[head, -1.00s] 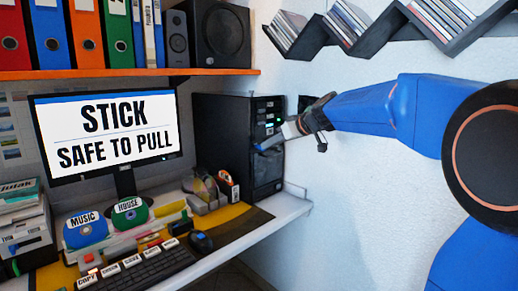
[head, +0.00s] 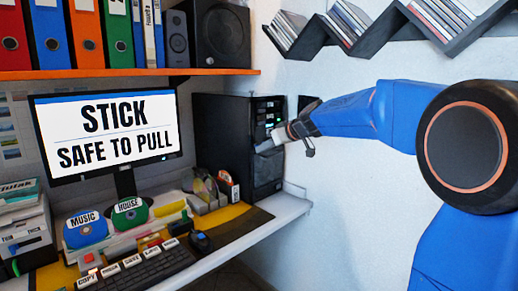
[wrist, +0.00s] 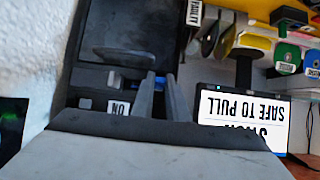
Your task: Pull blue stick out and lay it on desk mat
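A small patch of blue, seemingly the blue stick (wrist: 135,86), shows at the front of the black computer tower (wrist: 100,75) in the wrist view, close to my finger tips. My gripper (wrist: 160,76) has its two fingers a little apart, tips at the tower front. Whether the stick lies between them or beside them I cannot tell. In the head view my gripper (head: 277,138) is at the front of the tower (head: 222,130) and hides the stick. The yellow and dark desk mat (head: 220,218) lies on the desk below.
The monitor (head: 107,132) reads "STICK SAFE TO PULL". Disc holders (head: 203,190), a mouse (head: 201,242) and a keyboard (head: 145,268) occupy the desk. The shelf (head: 130,73) and zigzag disc rack (head: 370,40) are above. The mat's right part looks clear.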

